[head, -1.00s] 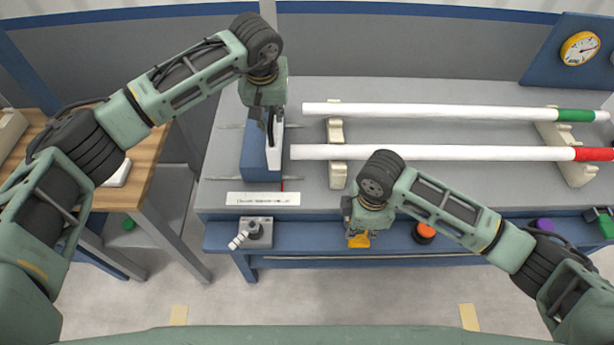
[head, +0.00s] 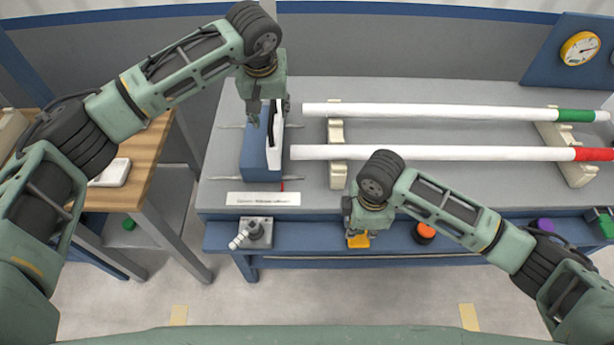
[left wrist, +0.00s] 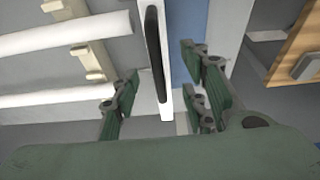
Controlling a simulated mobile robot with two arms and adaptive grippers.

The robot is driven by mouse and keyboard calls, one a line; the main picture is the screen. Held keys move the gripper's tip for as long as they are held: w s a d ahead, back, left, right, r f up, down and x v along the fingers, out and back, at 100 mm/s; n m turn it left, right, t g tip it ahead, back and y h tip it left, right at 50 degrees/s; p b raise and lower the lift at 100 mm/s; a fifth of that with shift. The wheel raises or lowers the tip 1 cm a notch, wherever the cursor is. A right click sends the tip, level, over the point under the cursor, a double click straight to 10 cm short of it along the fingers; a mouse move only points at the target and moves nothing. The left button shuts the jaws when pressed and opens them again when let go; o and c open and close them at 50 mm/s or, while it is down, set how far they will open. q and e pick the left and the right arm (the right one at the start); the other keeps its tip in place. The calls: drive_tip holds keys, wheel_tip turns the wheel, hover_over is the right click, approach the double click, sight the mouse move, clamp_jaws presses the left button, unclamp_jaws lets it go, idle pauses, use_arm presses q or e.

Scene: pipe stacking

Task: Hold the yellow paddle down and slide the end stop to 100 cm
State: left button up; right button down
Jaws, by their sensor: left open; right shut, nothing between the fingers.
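The end stop (head: 255,155), a blue block with a white face and a black strip, stands at the left of the bench. My left gripper (head: 268,112) is open above its far end. In the left wrist view the open fingers (left wrist: 162,102) are on either side of the white face (left wrist: 155,55); I cannot tell whether they touch it. The yellow paddle (head: 358,241) is on the blue front rail, partly hidden under my right gripper (head: 362,233). The right gripper is shut and empty, with its tips on or just above the paddle. A small red mark (head: 283,186) shows by the end stop.
Two white pipes, one with a green end (head: 575,116) and one with a red end (head: 590,154), lie on cream supports (head: 337,150) right of the stop. A lever (head: 250,233), an orange button (head: 424,231) and a label plate (head: 262,199) are near the front edge.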

use_arm(q)
drive_tip(key=shift+v, duration=2.35)
use_arm(e)
wheel_tip(320, 180, up, 10)
